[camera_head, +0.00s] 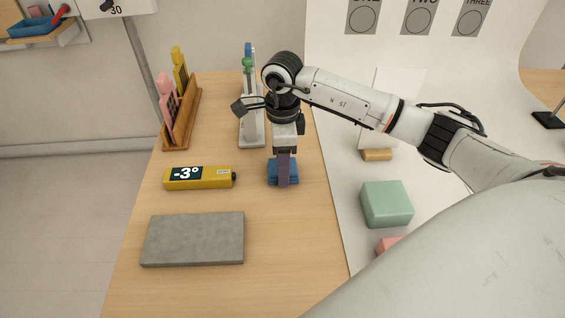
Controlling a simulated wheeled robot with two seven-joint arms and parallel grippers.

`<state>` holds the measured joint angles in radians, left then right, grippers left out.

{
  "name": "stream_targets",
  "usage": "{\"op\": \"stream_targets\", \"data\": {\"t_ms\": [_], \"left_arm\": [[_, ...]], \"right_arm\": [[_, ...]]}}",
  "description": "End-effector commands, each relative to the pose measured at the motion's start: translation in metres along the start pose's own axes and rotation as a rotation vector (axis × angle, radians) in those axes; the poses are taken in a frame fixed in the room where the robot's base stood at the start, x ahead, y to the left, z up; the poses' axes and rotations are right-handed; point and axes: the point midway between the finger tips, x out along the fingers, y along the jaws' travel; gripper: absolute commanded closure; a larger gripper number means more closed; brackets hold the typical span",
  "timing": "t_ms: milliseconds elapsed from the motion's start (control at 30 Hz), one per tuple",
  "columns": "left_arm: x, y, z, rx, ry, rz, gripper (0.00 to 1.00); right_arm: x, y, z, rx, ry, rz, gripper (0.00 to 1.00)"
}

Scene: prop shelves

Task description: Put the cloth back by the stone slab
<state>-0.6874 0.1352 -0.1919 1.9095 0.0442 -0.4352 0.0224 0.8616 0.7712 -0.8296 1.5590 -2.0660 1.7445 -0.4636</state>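A small blue folded cloth (273,177) lies on or just above the wooden table, at the centre of the head view. The grey stone slab (194,240) lies flat on the table, nearer to me and to the left of the cloth. My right gripper (284,182) points straight down at the cloth. Its near finger overlaps the middle of the cloth and hides the far finger. I cannot tell whether the fingers are closed on the cloth or whether it is lifted. My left gripper is not in view.
A wooden rack (183,119) with pink and yellow pieces and a white stand (251,128) are behind. A green block (386,204) sits right. The table right of the slab is clear.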

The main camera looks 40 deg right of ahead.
Motion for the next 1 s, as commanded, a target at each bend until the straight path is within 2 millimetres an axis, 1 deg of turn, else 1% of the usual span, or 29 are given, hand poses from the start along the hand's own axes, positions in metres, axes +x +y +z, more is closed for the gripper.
{"op": "stream_targets", "data": {"t_ms": [233,367,400,467,500,767,900,1000], "left_arm": [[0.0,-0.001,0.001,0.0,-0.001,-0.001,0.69],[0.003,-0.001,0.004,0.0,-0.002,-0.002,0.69],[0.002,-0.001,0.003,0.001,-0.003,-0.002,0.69],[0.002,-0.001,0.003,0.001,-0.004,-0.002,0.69],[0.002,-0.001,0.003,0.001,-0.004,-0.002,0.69],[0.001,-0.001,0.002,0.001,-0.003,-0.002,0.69],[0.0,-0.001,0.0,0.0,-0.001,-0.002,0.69],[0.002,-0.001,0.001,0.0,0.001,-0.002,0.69]], "right_arm": [[0.002,-0.001,0.0,0.0,-0.001,-0.002,0.71],[0.006,-0.001,0.0,-0.001,0.0,-0.002,0.71],[0.004,-0.001,0.0,0.0,0.0,-0.002,0.43],[0.004,-0.001,0.0,0.0,0.0,-0.002,0.33],[0.004,-0.001,0.0,0.0,0.0,-0.002,0.31],[0.003,-0.001,0.0,0.0,-0.001,-0.002,0.31],[-0.006,-0.001,0.001,-0.001,-0.003,-0.004,0.31],[-0.022,-0.002,0.0,-0.001,-0.003,-0.007,0.31]]}}
